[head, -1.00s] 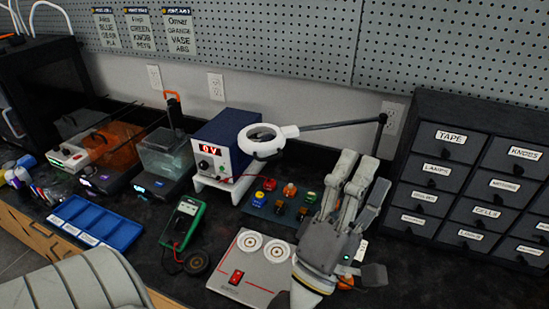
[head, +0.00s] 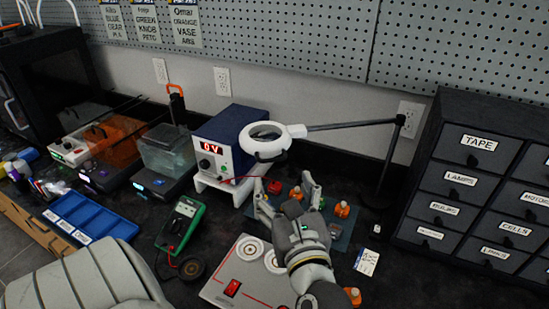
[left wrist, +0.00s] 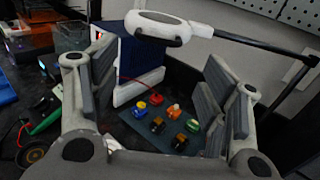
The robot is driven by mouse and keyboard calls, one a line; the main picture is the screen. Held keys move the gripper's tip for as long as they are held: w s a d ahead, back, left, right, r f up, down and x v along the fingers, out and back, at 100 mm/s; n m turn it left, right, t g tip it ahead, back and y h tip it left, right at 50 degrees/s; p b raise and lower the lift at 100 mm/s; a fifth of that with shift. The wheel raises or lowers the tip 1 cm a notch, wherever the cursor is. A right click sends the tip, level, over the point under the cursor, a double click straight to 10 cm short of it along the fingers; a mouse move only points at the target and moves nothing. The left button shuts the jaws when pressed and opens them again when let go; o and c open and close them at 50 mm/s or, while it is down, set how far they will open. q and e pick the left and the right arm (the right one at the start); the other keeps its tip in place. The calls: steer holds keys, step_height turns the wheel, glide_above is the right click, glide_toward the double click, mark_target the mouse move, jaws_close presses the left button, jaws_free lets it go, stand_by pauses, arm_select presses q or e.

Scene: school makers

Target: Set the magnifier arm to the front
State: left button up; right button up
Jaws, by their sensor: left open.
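The magnifier (head: 266,140) is a white ring-shaped head on a thin dark arm (head: 350,125). The arm runs right to a dark upright post (head: 391,155) by the back wall. The ring hangs in front of the blue power supply box. It also shows at the top of the left wrist view (left wrist: 158,27), beyond the fingers. My left gripper (head: 288,186) is open and empty, just below and to the right of the ring, apart from it. Its spread fingers also show in the left wrist view (left wrist: 160,68). My right gripper is not in view.
The power supply (head: 224,140) stands behind the ring. A dark mat (head: 345,238) with several coloured knobs lies below the gripper. A grey panel with a red switch (head: 232,288), a green multimeter (head: 180,224) and a drawer cabinet (head: 450,180) stand around.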

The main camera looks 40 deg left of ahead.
mark_target(274, 160)
arm_select(q)
steer(key=shift+p+x, duration=1.2)
steer(key=shift+x, duration=3.6)
